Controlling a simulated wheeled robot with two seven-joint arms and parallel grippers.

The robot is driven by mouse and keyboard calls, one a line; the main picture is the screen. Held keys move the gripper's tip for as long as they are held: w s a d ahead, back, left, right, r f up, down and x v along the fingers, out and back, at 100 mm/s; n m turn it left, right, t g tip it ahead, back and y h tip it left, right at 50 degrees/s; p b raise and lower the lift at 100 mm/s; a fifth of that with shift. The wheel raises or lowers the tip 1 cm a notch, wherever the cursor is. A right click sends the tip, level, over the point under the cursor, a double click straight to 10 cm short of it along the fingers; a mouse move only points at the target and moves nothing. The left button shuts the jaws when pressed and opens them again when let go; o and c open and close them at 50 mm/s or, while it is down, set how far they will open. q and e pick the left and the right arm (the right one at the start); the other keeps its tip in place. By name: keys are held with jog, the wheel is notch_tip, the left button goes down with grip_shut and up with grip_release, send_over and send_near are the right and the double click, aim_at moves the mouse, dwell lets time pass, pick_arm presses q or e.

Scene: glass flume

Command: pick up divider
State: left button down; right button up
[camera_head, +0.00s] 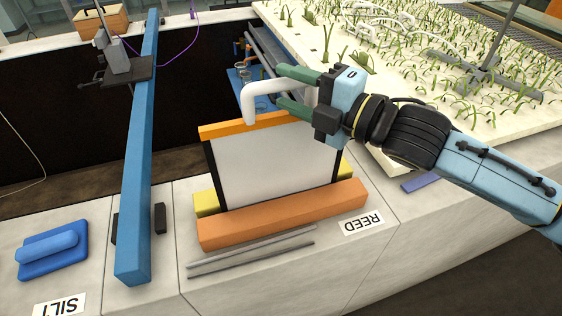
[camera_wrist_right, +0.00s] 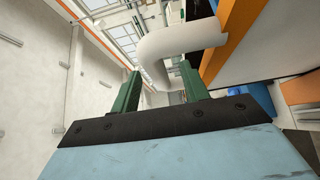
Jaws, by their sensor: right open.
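The divider (camera_head: 275,165) is a pale grey panel with black side edges, an orange top bar and a white bent handle (camera_head: 264,88). It stands upright between a yellow block (camera_head: 206,203) and an orange block (camera_head: 285,214). My right gripper (camera_head: 279,87) is open at the handle, with one green finger on each side of it in the head view. In the right wrist view, the white handle (camera_wrist_right: 165,46) shows between and beyond the open fingers (camera_wrist_right: 160,72). I cannot tell whether either finger touches it. My left gripper is not in view.
A blue handled block (camera_head: 51,250) sits at far left. A planted bed (camera_head: 430,70) fills the right back.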

aim_at(275, 80)
jog(key=x, duration=0.4)
jog(key=shift+a+r+p, duration=0.1)
jog(key=shift+a+p, duration=0.05)
jog(key=shift+p, duration=0.25)
jog(key=shift+c, duration=0.3)
grip_shut()
dwell(0.7)
jog(key=shift+r, duration=0.25)
